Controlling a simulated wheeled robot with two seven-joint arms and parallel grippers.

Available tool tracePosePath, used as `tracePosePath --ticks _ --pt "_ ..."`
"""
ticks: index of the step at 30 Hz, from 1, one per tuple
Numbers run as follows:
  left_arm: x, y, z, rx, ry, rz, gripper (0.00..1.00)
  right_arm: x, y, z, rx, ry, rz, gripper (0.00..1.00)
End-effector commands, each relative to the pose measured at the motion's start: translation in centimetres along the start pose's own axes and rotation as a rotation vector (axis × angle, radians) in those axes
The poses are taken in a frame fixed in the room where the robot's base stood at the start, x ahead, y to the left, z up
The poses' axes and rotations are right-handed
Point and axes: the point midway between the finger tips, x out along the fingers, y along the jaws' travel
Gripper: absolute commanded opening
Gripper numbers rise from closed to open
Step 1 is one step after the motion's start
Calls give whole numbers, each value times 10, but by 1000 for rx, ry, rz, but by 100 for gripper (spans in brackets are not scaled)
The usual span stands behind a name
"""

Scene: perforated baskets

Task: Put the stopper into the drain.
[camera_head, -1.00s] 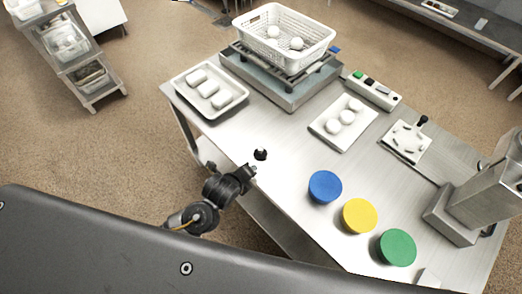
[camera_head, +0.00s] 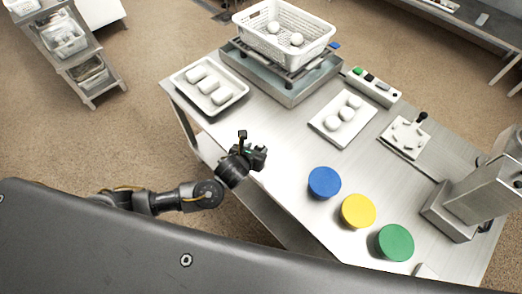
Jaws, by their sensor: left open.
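My left gripper (camera_head: 253,144) is open over the near left edge of the steel table, its two dark fingers spread apart. The small black knobbed piece, which looks like the stopper, is not distinguishable now; the gripper covers the spot where it stood. I cannot tell whether it is between the fingers. No drain opening can be made out; the basin (camera_head: 262,82) at the back has a rack and a white perforated basket (camera_head: 262,42) over it, hiding its floor. My right gripper is not in view.
On the table (camera_head: 262,118) stand a white tray (camera_head: 187,95) with white pieces, a board (camera_head: 322,138) with round white pieces, a button box (camera_head: 373,86), blue (camera_head: 324,182), yellow (camera_head: 358,211) and green (camera_head: 394,242) discs, and a steel machine (camera_head: 450,220). The table's middle is clear.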

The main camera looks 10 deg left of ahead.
Motion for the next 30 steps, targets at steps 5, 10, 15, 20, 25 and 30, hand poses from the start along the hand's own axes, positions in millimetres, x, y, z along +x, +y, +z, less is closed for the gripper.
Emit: tracePosePath --ticks 5,10,15,20,25,30 --pt "11 0 0 -2 1 0 44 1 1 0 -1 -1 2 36" --pt "17 0 1 -3 1 1 44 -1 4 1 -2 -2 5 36" --pt "40 0 3 -4 2 2 44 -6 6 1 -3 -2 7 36" --pt "59 -1 2 -4 2 1 44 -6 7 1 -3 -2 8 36" --pt "63 0 1 -3 1 -1 44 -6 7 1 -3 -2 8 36" --pt "63 0 1 -3 1 -1 40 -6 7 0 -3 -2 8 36"
